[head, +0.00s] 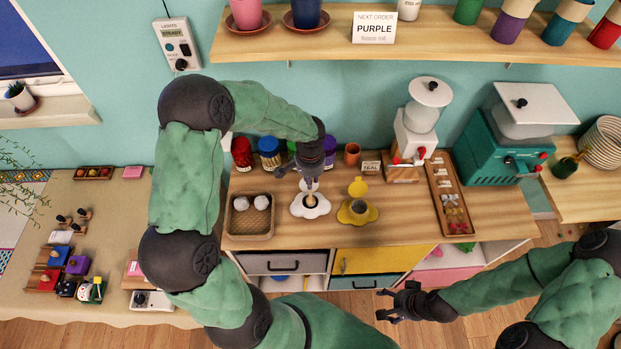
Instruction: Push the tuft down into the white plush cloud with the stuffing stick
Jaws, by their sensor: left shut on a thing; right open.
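The white plush cloud (318,208) lies on the wooden counter, left of a yellow plush piece (349,216) with a dark opening. My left gripper (308,181) is above the cloud, pointing down, shut on the stuffing stick (310,198). The stick's lower end is at the middle of the cloud; I cannot tell how deep it is. The tuft at the cloud's middle cannot be made out apart from the stick. Two white tufts (262,202) lie in a woven tray (250,235). My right gripper (388,305) is open and empty, in front of the counter.
Several coloured jars (269,153) stand behind the cloud. A white grinder-like machine (418,125) and a wooden tray of small parts (449,195) are to the right. A teal machine (505,150) stands further right. Bare counter (395,230) lies between the yellow piece and the parts tray.

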